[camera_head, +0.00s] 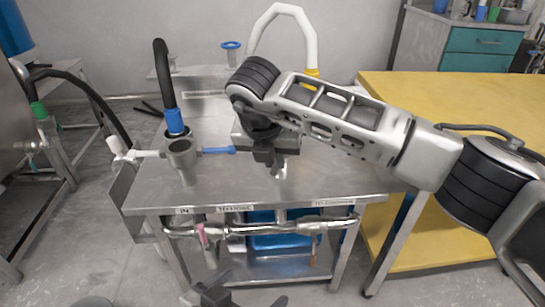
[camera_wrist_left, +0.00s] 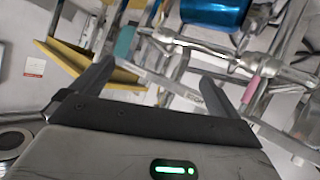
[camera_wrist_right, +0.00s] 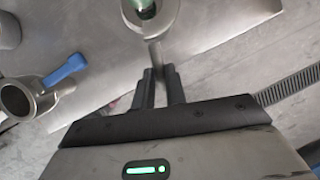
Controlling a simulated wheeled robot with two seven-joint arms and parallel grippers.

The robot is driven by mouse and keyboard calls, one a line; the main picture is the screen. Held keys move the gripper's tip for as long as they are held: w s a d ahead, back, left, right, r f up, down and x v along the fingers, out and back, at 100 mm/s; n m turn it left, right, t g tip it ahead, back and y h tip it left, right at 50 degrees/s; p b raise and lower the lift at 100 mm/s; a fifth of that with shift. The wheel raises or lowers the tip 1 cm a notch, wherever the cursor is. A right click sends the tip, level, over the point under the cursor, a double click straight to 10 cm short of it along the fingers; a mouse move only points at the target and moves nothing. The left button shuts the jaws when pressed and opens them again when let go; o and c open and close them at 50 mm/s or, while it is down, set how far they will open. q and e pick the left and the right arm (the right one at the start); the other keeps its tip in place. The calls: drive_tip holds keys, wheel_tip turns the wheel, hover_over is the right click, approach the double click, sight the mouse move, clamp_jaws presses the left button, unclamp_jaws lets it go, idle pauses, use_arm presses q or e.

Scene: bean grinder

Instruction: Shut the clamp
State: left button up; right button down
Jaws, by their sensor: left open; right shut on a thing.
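My right gripper (camera_head: 268,158) is over the steel table (camera_head: 330,180). In the right wrist view its fingers (camera_wrist_right: 158,74) are close together on a thin metal bar (camera_wrist_right: 156,52). The bar runs up to a round metal fitting (camera_wrist_right: 150,18) with something green inside. The arm and gripper hide most of this fitting in the head view. Left of it stands a metal ring fitting (camera_head: 182,157) with a blue handle (camera_head: 218,150); the handle also shows in the right wrist view (camera_wrist_right: 64,71). My left gripper (camera_wrist_left: 156,72) is open and empty, low in front of the table.
A black hose with a blue collar (camera_head: 174,121) rises by the ring fitting. A white hose (camera_head: 285,10) with a yellow collar stands behind my right arm. Pipes (camera_head: 270,229) run along the table's front. A yellow table (camera_head: 455,100) is at the right.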

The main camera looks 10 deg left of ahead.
drive_tip(key=shift+a+r, duration=0.1)
drive_tip(key=shift+r, duration=0.05)
drive_tip(key=c, duration=1.5)
unclamp_jaws()
use_arm(q)
drive_tip(key=shift+f, duration=0.15)
use_arm(e)
drive_tip(key=shift+o, duration=0.3)
use_arm(q)
drive_tip(key=shift+f, duration=0.1)
drive_tip(key=shift+a+f+g+y+p, duration=0.45)
drive_tip(key=shift+f+g+p, duration=0.25)
drive_tip(key=shift+p, duration=0.5)
use_arm(e)
drive_tip(key=v, duration=1.6)
